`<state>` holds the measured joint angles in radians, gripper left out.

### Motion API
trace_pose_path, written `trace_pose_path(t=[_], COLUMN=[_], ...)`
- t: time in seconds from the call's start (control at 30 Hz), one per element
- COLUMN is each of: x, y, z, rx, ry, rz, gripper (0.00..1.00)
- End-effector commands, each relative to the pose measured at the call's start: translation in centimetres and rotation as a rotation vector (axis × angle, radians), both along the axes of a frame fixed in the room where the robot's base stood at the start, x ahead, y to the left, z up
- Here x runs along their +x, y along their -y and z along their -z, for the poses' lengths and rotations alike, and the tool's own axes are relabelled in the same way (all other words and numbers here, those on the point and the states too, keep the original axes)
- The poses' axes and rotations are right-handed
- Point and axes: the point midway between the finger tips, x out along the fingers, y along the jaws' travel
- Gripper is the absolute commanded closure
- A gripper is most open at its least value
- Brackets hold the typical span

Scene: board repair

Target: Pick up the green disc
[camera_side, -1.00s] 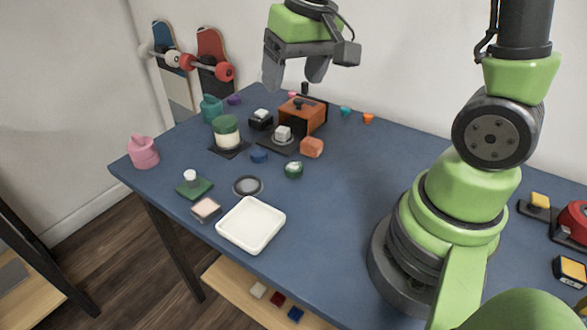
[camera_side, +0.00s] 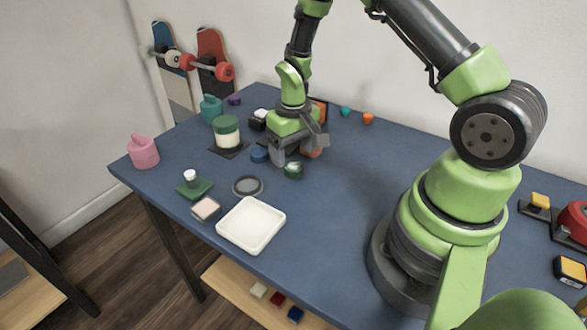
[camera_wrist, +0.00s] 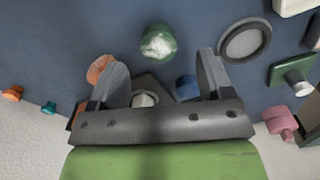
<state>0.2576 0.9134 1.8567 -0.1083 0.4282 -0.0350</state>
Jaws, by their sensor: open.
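The green disc (camera_side: 293,172) is a short dark green cylinder with a whitish patch on top. It lies on the blue table (camera_side: 340,205), and in the wrist view the disc (camera_wrist: 157,42) is ahead of the space between the fingers. My gripper (camera_side: 297,156) is low over the table, close to the disc, with its fingers apart. In the wrist view my gripper (camera_wrist: 162,62) has nothing between its fingertips. The side view does not show clearly how high the fingertips are above the disc.
A blue disc (camera_side: 259,154) and an orange block (camera_side: 313,153) are close to my gripper. A grey ring-shaped dish (camera_side: 247,185) and a white tray (camera_side: 250,224) lie nearer the front. A green-lidded jar (camera_side: 227,132) stands left. The table right of the tray is clear.

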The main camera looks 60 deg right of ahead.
Motion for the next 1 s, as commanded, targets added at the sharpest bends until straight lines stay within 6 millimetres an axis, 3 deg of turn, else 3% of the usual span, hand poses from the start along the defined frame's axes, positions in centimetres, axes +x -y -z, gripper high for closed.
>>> trace_pose_path(t=[0.23, 0.53, 0.57, 0.7, 0.8, 1.0], x=[0.0, 0.1, 0.1, 0.1, 0.1, 0.1], y=[0.2, 0.2, 0.2, 0.2, 0.2, 0.2], z=[3.6, 4.3, 4.3, 4.2, 4.2, 4.2], rx=[0.002, 0.002, 0.002, 0.002, 0.002, 0.002], ry=[-0.003, 0.0, 0.0, 0.0, 0.0, 0.0], rz=[0.001, 0.0, 0.0, 0.0, 0.0, 0.0], gripper=[0.27, 0.27, 0.29, 0.61, 0.8, 0.8])
